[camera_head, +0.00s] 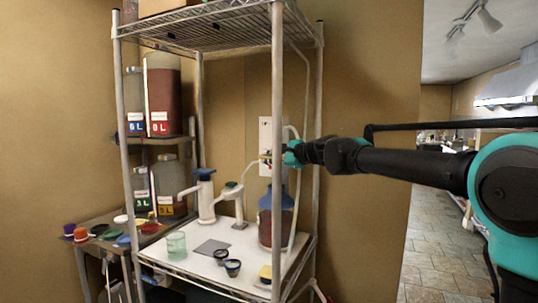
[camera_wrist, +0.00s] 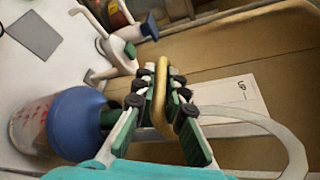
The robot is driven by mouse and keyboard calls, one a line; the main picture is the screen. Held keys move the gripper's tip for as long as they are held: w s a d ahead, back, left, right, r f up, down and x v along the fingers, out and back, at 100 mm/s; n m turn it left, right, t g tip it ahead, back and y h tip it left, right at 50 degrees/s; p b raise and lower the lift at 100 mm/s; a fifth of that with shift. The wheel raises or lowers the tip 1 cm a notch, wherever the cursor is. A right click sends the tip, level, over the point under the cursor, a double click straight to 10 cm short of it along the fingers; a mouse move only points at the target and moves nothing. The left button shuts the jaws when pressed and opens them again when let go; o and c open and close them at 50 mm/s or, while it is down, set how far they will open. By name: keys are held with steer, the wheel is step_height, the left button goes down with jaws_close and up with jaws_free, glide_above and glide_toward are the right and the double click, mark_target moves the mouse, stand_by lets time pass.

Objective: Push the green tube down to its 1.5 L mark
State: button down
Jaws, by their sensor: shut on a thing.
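My gripper (camera_head: 275,158) is in front of the white wall panel (camera_head: 265,137), above the blue-topped jug (camera_head: 277,222). In the wrist view, its fingers (camera_wrist: 161,97) are closed on a curved tan-yellow tube-like piece (camera_wrist: 162,70). A thin yellowish end sticks out left of the gripper in the head view. The blue-topped jug with reddish contents also shows in the wrist view (camera_wrist: 72,122), left of the fingers. A pale hose (camera_wrist: 285,140) curves at the right. I cannot clearly pick out a green tube or a 1.5 L mark.
A wire rack's front post (camera_head: 278,90) stands close to my gripper. The white shelf (camera_head: 205,262) holds a glass beaker (camera_head: 176,246), dark cups (camera_head: 232,268), a grey mat (camera_head: 212,247) and white pump dispensers (camera_head: 206,200). Labelled containers (camera_head: 163,95) stand at the left.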

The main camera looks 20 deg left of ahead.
steer(key=c, duration=1.6)
jaws_free()
steer(key=shift+o, duration=0.2)
steer(key=v, duration=1.2)
steer(key=shift+f, duration=0.1)
